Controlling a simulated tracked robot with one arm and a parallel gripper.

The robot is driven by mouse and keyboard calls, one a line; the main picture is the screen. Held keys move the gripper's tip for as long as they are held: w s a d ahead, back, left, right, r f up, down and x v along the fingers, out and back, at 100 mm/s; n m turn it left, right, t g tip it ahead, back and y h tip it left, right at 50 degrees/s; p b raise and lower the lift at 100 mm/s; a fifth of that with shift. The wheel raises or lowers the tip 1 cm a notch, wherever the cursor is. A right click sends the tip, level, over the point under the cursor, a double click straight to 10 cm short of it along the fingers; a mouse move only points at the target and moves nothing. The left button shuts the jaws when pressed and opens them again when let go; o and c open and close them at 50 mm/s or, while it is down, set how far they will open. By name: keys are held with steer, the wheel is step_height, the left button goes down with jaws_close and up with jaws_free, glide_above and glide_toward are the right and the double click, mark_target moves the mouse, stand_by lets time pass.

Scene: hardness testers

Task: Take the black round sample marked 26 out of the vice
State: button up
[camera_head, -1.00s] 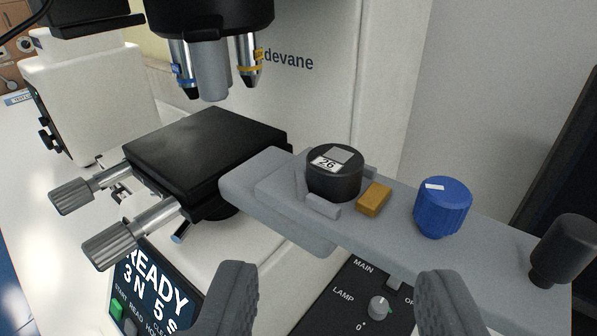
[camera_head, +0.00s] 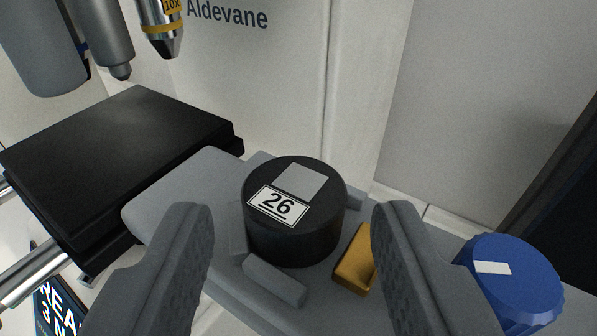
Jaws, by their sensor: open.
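The black round sample marked 26 (camera_head: 300,232) stands upright in the middle of the head camera view, with a white label and a grey square on its top. It sits in the grey vice (camera_head: 172,205), with a low grey jaw piece (camera_head: 274,280) at its front and a brass block (camera_head: 354,262) to its right. My gripper (camera_head: 294,225) is open, one finger to the left and one to the right of the sample in the picture. Neither finger visibly touches it. The right finger hides part of the brass block.
A blue knob (camera_head: 510,285) with a white mark stands right of my right finger. A black stage (camera_head: 125,155) lies to the left. Objective lenses (camera_head: 160,28) hang at the upper left, before the tester's white body (camera_head: 270,75). The space above the sample looks clear.

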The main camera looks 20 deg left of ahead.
mark_target(290, 222)
steer(key=shift+x, duration=1.45)
steer(key=shift+c, duration=0.4)
steer(key=c, duration=0.7)
steer(key=shift+r, duration=1.75)
steer(key=s+a+b, duration=0.1)
steer(key=s+a, duration=0.1)
steer(key=s, duration=0.5)
steer(key=s+a+r+b, duration=0.1)
steer(key=s+a, duration=0.2)
steer(key=s, duration=0.5)
